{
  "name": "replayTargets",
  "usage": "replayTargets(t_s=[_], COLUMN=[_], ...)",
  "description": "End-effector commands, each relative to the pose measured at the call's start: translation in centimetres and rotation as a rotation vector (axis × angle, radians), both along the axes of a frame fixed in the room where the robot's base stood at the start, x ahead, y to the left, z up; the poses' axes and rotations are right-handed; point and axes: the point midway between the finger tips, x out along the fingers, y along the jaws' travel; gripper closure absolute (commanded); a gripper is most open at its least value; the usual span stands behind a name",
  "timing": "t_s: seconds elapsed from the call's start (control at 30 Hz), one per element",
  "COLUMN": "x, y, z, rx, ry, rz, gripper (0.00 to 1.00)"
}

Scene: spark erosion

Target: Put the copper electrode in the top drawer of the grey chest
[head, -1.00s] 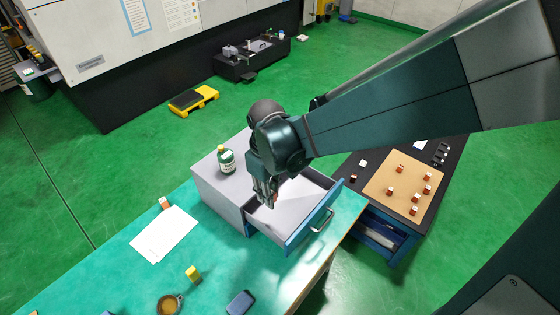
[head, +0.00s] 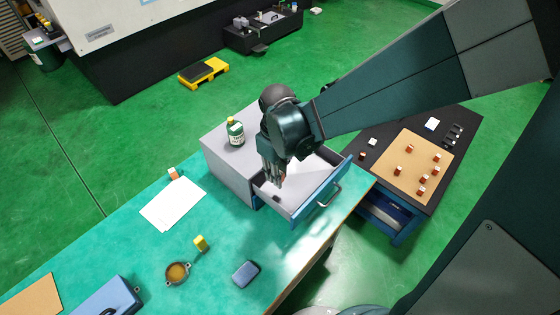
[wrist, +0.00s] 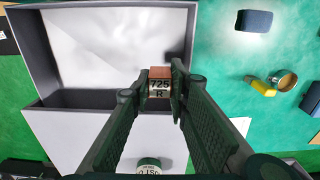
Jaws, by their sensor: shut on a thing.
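My gripper (head: 277,182) points down over the open top drawer of the grey chest. In the wrist view its fingers (wrist: 158,92) are shut on the copper electrode, a small block with a copper-coloured end (wrist: 160,72) and a pale label reading "725 R". The electrode is held above the drawer area; its exact height is unclear. The grey chest (head: 225,172) stands on the green bench. Its top drawer (head: 322,199) is pulled out, with a blue front and a pale inside (wrist: 115,40). A small dark patch shows on the drawer floor near the fingers.
A green bottle (head: 235,132) stands on the chest top. The bench also holds a white sheet (head: 172,204), a small block (head: 173,173), a yellow piece (head: 201,243), a round brown-filled dish (head: 177,273) and a dark blue case (head: 246,272). Several electrodes stand on a tan board (head: 411,150) at right.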

Motion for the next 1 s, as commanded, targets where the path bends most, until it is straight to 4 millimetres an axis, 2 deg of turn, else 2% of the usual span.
replayTargets(t_s=[0.2,0.4,0.83,1.0], x=[0.1,0.0,0.0,0.1], y=[0.0,0.0,0.0,0.0], z=[-2.5,-3.9,-4.2,-4.9], rx=[0.0,0.0,0.0,0.0], ry=[0.0,0.0,0.0,0.0], rz=[0.0,0.0,0.0,0.0], gripper=[1.0,1.0,1.0,1.0])
